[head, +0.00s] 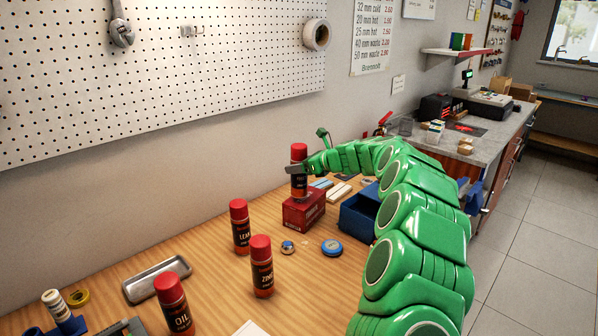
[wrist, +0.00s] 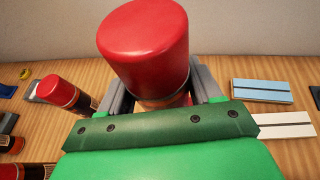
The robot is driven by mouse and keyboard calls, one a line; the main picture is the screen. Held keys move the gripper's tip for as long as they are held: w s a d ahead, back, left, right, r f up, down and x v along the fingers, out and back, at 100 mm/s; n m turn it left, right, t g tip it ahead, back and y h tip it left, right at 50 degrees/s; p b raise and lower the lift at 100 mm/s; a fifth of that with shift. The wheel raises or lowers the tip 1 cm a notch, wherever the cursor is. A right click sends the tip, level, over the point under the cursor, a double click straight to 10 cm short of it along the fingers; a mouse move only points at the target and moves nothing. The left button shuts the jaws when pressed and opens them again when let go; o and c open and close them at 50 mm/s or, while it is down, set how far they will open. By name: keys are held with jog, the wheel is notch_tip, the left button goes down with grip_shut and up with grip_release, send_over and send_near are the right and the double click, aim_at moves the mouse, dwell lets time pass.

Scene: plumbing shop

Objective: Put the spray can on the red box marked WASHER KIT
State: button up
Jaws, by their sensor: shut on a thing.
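A spray can with a red cap (head: 299,152) stands upright between the fingers of my gripper (head: 296,169). In the wrist view the can's red cap (wrist: 145,45) fills the middle, with a grey finger on each side. My gripper is shut on the can. The red box (head: 303,210) sits on the wooden bench directly below the can. The can's lower end is at the box's top face; I cannot tell whether it touches or hovers slightly above. In the wrist view the box is mostly hidden behind the can and gripper.
Three other red-capped cans, marked LEAK (head: 240,232), ZINC (head: 262,270) and OIL (head: 175,308), stand nearer on the bench. A blue bin (head: 358,218) is right of the box. Blue-topped round tins (head: 331,247) lie in front. A metal tray (head: 156,280) is at left.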

jog(key=shift+f, duration=0.95)
jog(key=shift+f, duration=0.1)
jog(key=o, duration=1.2)
jog(key=shift+o, duration=0.2)
jog(key=shift+s+d+r, duration=0.1)
jog(key=shift+r, duration=0.1)
jog(key=v, duration=0.7)
